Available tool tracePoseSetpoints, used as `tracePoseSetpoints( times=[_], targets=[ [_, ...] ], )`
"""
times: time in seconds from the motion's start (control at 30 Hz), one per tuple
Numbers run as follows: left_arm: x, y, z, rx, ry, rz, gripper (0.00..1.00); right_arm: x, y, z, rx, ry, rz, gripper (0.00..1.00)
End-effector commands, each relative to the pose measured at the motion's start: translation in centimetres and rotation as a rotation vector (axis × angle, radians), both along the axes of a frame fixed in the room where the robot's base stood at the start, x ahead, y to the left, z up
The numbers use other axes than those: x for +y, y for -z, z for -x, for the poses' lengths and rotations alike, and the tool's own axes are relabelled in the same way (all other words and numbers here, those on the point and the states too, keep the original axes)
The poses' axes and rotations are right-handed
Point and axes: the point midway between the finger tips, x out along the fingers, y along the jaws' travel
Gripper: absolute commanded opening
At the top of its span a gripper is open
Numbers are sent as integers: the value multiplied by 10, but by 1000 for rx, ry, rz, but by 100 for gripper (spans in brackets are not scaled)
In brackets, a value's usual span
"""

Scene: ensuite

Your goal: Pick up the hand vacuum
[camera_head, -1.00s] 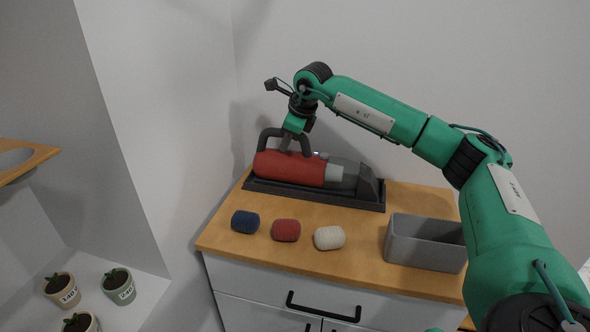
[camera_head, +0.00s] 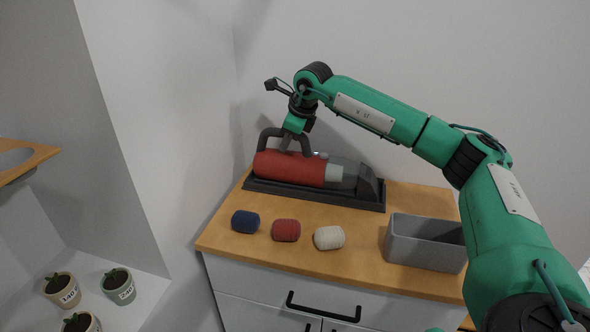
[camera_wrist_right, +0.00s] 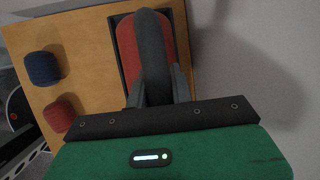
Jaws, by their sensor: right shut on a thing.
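The hand vacuum (camera_head: 290,168) has a red body, a dark handle loop and a grey, clear nose pointing right. It lies in a black tray-like base (camera_head: 310,194) at the back of the wooden cabinet top. My right gripper (camera_head: 294,147) comes down from above and is shut on the vacuum's handle. In the right wrist view, the fingers (camera_wrist_right: 160,88) sit on either side of the dark handle (camera_wrist_right: 153,55), above the red body (camera_wrist_right: 128,50). I cannot tell any gap between vacuum and base. My left gripper is not in view.
Blue (camera_head: 245,221), red (camera_head: 286,230) and cream (camera_head: 329,237) yarn-like rolls lie in front of the base. A grey open bin (camera_head: 425,243) stands at the right. Walls rise behind and left. Potted plants (camera_head: 119,286) stand low at the left.

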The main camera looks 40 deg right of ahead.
Motion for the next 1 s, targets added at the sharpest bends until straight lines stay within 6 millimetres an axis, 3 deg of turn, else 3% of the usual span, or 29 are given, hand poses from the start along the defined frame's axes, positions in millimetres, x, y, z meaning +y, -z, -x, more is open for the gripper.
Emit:
tracePoseSetpoints(
  times=[0.73, 1.0],
  targets=[
    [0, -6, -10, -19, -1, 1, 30, 0, -5, -1, -6, 0, -1, 0],
    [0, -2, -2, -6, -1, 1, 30, 0, -32, -1, -7, 0, -1, 0]
  ],
)
